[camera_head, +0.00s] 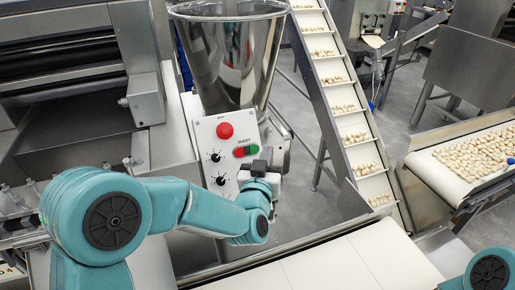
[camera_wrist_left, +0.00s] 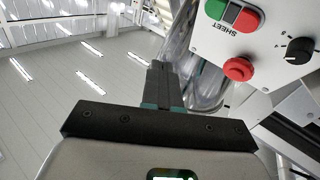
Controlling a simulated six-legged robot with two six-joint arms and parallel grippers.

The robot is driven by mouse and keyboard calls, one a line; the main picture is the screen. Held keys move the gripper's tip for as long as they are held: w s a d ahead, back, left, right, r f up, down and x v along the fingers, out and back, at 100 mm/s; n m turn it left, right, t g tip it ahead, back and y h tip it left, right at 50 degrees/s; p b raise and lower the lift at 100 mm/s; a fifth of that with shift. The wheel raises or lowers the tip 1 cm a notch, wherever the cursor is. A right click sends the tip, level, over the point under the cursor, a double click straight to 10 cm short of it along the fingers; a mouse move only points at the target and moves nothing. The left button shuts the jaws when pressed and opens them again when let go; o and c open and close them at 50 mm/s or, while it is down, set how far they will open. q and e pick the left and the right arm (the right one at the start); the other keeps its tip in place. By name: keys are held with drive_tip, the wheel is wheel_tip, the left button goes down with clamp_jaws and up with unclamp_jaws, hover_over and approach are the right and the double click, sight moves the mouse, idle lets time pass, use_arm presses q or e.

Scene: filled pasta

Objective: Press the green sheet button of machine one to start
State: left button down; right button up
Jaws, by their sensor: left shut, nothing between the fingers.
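The control panel (camera_head: 208,140) of the machine faces me below a steel hopper. Its SHEET switch has a red half (camera_head: 239,152) and a green button (camera_head: 252,149) side by side. In the left wrist view, the green button (camera_wrist_left: 216,9) is at the top edge, beside the red half (camera_wrist_left: 247,18); the label appears upside down. My left gripper (camera_head: 259,166) is shut and empty, just below the green button in the head view. Its closed fingers (camera_wrist_left: 160,80) point past the panel in the wrist view, apart from the button. My right gripper is out of view.
A red mushroom button (camera_head: 225,131) and black knobs (camera_head: 216,157) sit near the SHEET switch. The steel hopper (camera_head: 228,60) rises above. An inclined conveyor (camera_head: 348,113) carries pasta to the right. A pale empty belt (camera_head: 335,264) lies in front.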

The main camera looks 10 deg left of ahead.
sight(256, 153)
use_arm(q)
drive_tip(key=w+a+f, duration=0.1)
drive_tip(key=w, duration=0.1)
drive_tip(key=w+a+f+b, duration=0.1)
drive_tip(key=w+a+f, duration=0.1)
drive_tip(key=w+a+f+b, duration=0.1)
drive_tip(key=w+f, duration=0.1)
drive_tip(key=shift+w+a, duration=0.2)
drive_tip(key=shift+w, duration=0.05)
idle(0.4)
drive_tip(key=shift+s+r, duration=0.1)
drive_tip(key=shift+s, duration=0.05)
idle(0.4)
drive_tip(key=shift+b, duration=0.35)
idle(0.9)
